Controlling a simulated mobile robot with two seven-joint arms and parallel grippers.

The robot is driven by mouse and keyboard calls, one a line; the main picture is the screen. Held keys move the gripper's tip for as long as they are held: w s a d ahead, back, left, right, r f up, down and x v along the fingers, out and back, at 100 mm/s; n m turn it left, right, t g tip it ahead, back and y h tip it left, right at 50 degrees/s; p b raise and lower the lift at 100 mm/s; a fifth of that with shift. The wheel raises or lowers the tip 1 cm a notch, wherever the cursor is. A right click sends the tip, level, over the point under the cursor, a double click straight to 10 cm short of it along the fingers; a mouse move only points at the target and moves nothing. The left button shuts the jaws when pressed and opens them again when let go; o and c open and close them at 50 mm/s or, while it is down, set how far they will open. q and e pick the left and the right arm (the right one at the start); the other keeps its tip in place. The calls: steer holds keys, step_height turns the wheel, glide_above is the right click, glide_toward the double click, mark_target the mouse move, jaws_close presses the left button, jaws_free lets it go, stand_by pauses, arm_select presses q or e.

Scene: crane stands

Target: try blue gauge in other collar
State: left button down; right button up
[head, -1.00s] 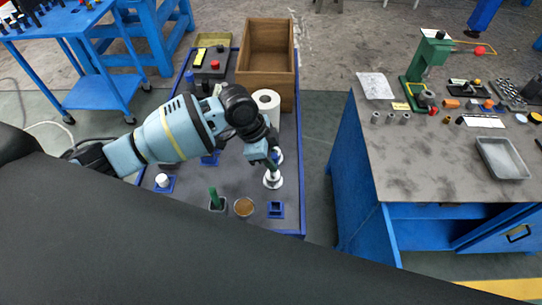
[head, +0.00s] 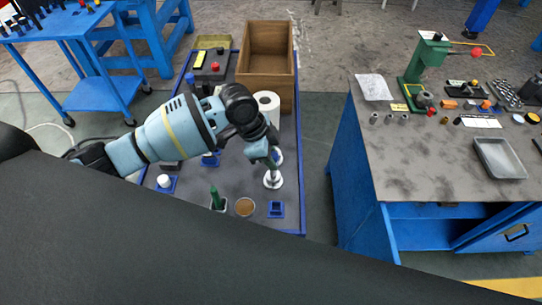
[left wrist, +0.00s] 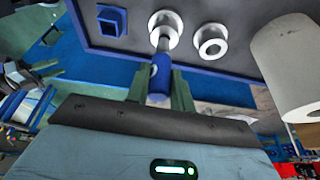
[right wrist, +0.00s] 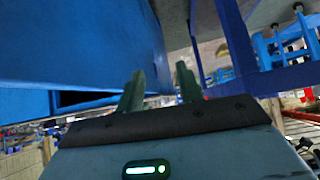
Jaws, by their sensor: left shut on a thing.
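My left gripper (left wrist: 158,88) is shut on the blue handle of the blue gauge (left wrist: 159,78). The gauge's grey metal shaft points to a white round collar (left wrist: 153,22), and its end is at the collar's opening; I cannot tell how deep it sits. In the head view this collar (head: 272,183) is below my left gripper (head: 270,158). The other white collar (left wrist: 211,41), a ring with an open hole, stands beside it, mostly hidden by the gripper in the head view. My right gripper (right wrist: 160,88) is open and empty, away from the collars.
A blue square socket (head: 276,209), a brown round dish (head: 244,207) and a green peg (head: 214,195) stand near the tray front. A white roll (head: 267,103) and a wooden box (head: 267,69) are behind. A grey-topped bench (head: 420,165) stands right across a gap.

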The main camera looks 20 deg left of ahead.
arm_select(q)
steer(key=shift+w, duration=0.1)
arm_select(e)
steer(key=shift+w+r, duration=0.15)
steer(key=shift+r, duration=0.1)
steer(key=shift+a, duration=0.2)
arm_select(q)
steer(key=shift+f, duration=0.25)
arm_select(e)
steer(key=shift+d+f, duration=0.1)
steer(key=shift+d, duration=0.1)
stand_by(0.5)
arm_select(q)
steer(key=shift+f, duration=0.3)
arm_select(e)
steer(key=shift+a+f, duration=0.1)
steer(key=shift+a, duration=0.05)
stand_by(0.7)
stand_by(0.3)
